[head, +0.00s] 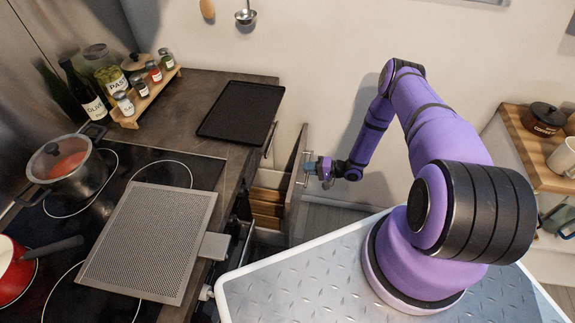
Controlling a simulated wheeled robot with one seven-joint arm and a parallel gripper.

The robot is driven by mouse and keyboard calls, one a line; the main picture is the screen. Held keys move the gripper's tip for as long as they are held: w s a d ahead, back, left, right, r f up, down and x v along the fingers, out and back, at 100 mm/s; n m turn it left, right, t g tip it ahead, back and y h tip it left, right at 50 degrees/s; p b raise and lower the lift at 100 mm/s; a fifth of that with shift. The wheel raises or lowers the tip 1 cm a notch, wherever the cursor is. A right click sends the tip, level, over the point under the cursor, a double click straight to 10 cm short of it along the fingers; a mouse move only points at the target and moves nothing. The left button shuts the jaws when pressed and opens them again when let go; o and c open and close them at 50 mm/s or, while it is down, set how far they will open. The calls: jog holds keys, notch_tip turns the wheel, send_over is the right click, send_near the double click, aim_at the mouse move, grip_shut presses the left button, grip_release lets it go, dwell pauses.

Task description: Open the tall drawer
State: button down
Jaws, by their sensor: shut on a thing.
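The tall drawer (295,185) is in the counter's side, in the middle of the head view. It stands pulled partly out, and its inside shows, with wooden or tan contents low down. Its front panel is seen almost edge-on, with an upright metal bar handle on its outer side. My gripper (311,168) is at this handle, coming from the right, and is shut on it. The fingertips are small in the view and partly hide the handle.
My base's top lies close in front of the drawer. The counter holds a black tray (240,110), a spice rack (146,98) and a hob with a pot (68,170), a red pan (15,272) and a perforated sheet (150,240). A wooden shelf (530,150) stands at right.

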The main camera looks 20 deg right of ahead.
jog(key=f+v, duration=0.2)
jog(key=v, duration=0.8)
jog(key=f+v, duration=0.2)
jog(key=v, duration=0.8)
jog(key=shift+s+d, duration=0.2)
jog(key=shift+d, duration=0.25)
jog(key=c, duration=1.2)
grip_release()
jog(key=v, duration=1)
jog(key=shift+s+d, duration=0.2)
jog(key=shift+d, duration=0.15)
